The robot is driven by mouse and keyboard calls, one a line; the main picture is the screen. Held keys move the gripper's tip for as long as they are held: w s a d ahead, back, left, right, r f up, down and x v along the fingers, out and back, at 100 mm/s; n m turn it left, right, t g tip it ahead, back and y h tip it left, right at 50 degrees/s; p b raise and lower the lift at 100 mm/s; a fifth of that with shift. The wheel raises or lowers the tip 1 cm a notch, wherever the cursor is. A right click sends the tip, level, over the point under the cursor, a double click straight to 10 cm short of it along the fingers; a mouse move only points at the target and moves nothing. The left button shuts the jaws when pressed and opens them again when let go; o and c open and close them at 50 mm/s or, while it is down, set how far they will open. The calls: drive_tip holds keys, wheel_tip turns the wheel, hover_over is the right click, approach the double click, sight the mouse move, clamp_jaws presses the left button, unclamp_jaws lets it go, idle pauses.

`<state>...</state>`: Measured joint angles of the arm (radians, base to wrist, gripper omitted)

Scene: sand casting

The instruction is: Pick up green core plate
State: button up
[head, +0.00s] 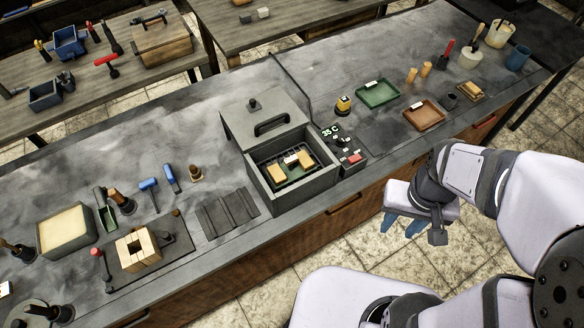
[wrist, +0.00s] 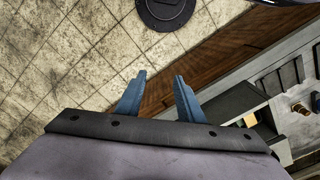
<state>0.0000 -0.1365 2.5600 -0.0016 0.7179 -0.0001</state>
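A green rectangular tray (head: 377,94) lies flat on the bench at the upper right, with a small white tag at its far edge. Another green surface (head: 291,178) shows inside the open grey box (head: 305,193), under tan blocks (head: 301,161) and dark bars; I cannot tell which of the two is the core plate. My gripper (head: 402,230) hangs in front of the bench, over the floor, apart from both. In the wrist view my gripper (wrist: 160,77) has its blue fingers apart with nothing between them.
A brown tray (head: 424,116) lies beside the green one. The box lid (head: 264,116) stands behind the box; a control panel (head: 343,148) reading 35 C sits at its right. A ridged dark mat (head: 228,213) lies left. The wooden bench front (wrist: 190,57) is near my gripper.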

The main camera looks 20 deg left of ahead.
sight(289, 160)
drive_tip(key=w+a+f+n+h+b, duration=0.2)
drive_tip(key=w+a+n+h+b, duration=0.1)
drive_tip(key=w+a+n, duration=0.4)
drive_tip(key=w+a+f+n+h+b, duration=0.35)
drive_tip(key=w+a+n, duration=0.2)
drive_tip(key=n, duration=0.35)
drive_tip(key=a+n+t+h+b, duration=0.1)
drive_tip(key=a+n+t, duration=0.2)
drive_tip(key=a, duration=0.4)
drive_tip(key=s+a+f+n+t+h+b, duration=0.1)
drive_tip(key=a+n+t+b, duration=0.1)
drive_tip(key=a, duration=0.6)
drive_tip(key=a+f+n+t+h+b, duration=0.1)
drive_tip(key=a+n+t, duration=0.3)
drive_tip(key=a+n, duration=0.2)
drive_tip(key=shift+s+a+f+t, duration=0.1)
drive_tip(key=shift+a+f+t, duration=0.1)
drive_tip(key=shift+a, duration=0.15)
drive_tip(key=shift+s+a+f+t, duration=0.1)
drive_tip(key=shift+a+t, duration=0.1)
drive_tip(key=shift+a, duration=0.15)
drive_tip(key=shift+r+p+x, duration=0.2)
drive_tip(key=shift+p+x, duration=0.6)
drive_tip(key=shift+x, duration=0.75)
drive_tip(key=shift+r+p+x, duration=0.2)
drive_tip(key=shift+p+x, duration=0.55)
drive_tip(key=shift+x, duration=1.6)
clamp_jaws()
